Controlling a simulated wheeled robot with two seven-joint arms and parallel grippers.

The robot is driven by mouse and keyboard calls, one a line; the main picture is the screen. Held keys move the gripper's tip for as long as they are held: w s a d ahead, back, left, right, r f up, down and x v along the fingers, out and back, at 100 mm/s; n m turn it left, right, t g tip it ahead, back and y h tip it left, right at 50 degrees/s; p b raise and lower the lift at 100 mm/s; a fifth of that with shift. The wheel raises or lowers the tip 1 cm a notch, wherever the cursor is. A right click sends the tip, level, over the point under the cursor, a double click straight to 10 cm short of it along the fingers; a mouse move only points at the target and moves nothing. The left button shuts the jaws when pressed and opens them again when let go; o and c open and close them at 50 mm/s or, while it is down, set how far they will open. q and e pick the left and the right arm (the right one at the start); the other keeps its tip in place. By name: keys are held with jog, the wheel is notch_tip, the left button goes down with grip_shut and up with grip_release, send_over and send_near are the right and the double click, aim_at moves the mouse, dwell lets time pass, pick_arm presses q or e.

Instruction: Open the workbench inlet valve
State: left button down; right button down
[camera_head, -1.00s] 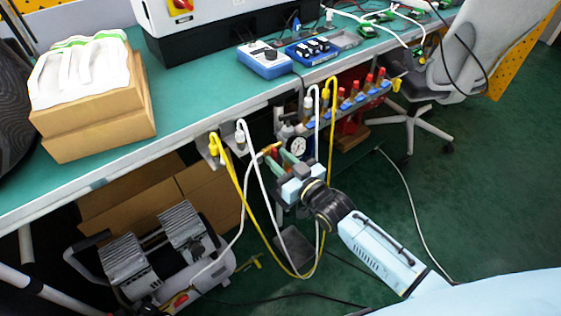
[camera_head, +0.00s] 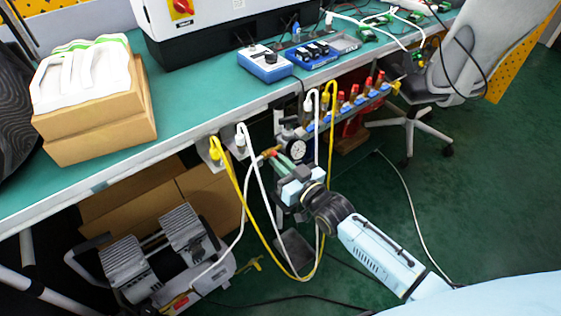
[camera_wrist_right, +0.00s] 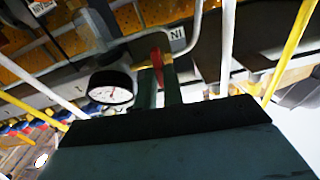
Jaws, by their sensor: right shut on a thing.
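The inlet valve's red handle (camera_wrist_right: 157,62) sits under the bench edge, beside a round pressure gauge (camera_wrist_right: 110,88). The gauge (camera_head: 297,150) also shows in the head view, just right of my right gripper (camera_head: 278,157). In the right wrist view, the green fingers of my right gripper (camera_wrist_right: 160,85) are closed on the red handle, one on each side. A brass fitting (camera_head: 267,153) shows near the fingertips in the head view. The valve body is mostly hidden, so I cannot tell the handle's exact angle. My left gripper is not in view.
White and yellow hoses (camera_head: 262,190) hang in loops around my right forearm. A manifold with red-handled valves (camera_head: 352,99) is mounted to the right under the bench (camera_head: 190,110). A compressor (camera_head: 165,255) stands at lower left. The floor (camera_head: 475,200) at right is mostly clear.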

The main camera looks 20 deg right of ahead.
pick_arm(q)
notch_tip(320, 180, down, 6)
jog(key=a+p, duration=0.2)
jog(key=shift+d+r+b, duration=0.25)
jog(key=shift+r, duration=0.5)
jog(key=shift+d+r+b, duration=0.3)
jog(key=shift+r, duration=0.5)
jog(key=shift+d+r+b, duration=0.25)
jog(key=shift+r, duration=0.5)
pick_arm(e)
jog(key=shift+d+f+m, duration=0.1)
jog(key=shift+f+m, duration=0.05)
jog(key=shift+m, duration=4.15)
jog(key=shift+d+f+m, duration=0.1)
jog(key=shift+f+m, duration=0.05)
jog(key=shift+m, duration=4.15)
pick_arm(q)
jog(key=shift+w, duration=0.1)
pick_arm(e)
jog(key=c, duration=1.5)
grip_release()
